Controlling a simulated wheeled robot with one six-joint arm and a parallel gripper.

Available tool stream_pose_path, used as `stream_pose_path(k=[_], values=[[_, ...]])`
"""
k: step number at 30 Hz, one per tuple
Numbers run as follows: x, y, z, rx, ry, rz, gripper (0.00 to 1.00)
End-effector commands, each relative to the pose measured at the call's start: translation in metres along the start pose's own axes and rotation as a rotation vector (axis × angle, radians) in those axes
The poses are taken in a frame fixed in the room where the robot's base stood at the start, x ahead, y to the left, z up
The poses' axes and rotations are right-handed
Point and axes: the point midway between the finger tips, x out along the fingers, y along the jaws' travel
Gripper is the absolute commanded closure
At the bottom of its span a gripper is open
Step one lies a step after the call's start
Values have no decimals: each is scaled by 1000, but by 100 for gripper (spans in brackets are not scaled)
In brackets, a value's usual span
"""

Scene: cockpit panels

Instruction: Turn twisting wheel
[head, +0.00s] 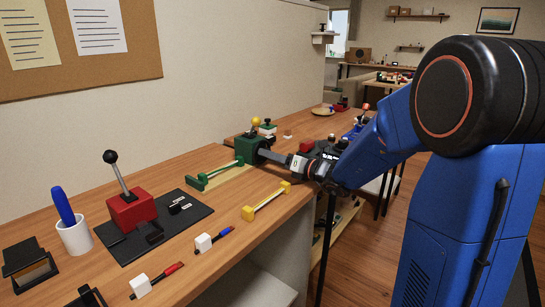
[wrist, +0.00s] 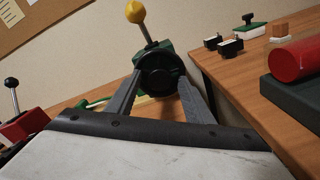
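The twisting wheel (wrist: 162,72) is a dark round disc on the front of a green box, seen almost face-on in the wrist view. A lever with a yellow ball knob (wrist: 134,12) rises from the top of this box. In the head view the green box (head: 247,146) stands on the wooden counter, and the wheel is mostly hidden by my fingers. My gripper (head: 262,152) points at the box's front. In the wrist view my gripper (wrist: 161,78) has its fingers apart, one at each side of the wheel. I cannot tell whether they touch it.
A green handle (head: 215,175) and a yellow handle (head: 266,201) lie near the box on the counter. A red box with a black-knobbed lever (head: 130,208) is at left. A red cylinder (wrist: 298,60) is at right in the wrist view.

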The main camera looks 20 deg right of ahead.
Motion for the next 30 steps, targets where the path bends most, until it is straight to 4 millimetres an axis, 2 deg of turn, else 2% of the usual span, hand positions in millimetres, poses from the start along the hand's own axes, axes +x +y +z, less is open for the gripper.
stream_pose_path(k=[7, 11, 30], values=[[-2, 0, 0, -1, -1, 1, 52], [-12, 0, 1, -1, -2, -1, 52], [-116, -1, 1, -1, -3, -3, 52]])
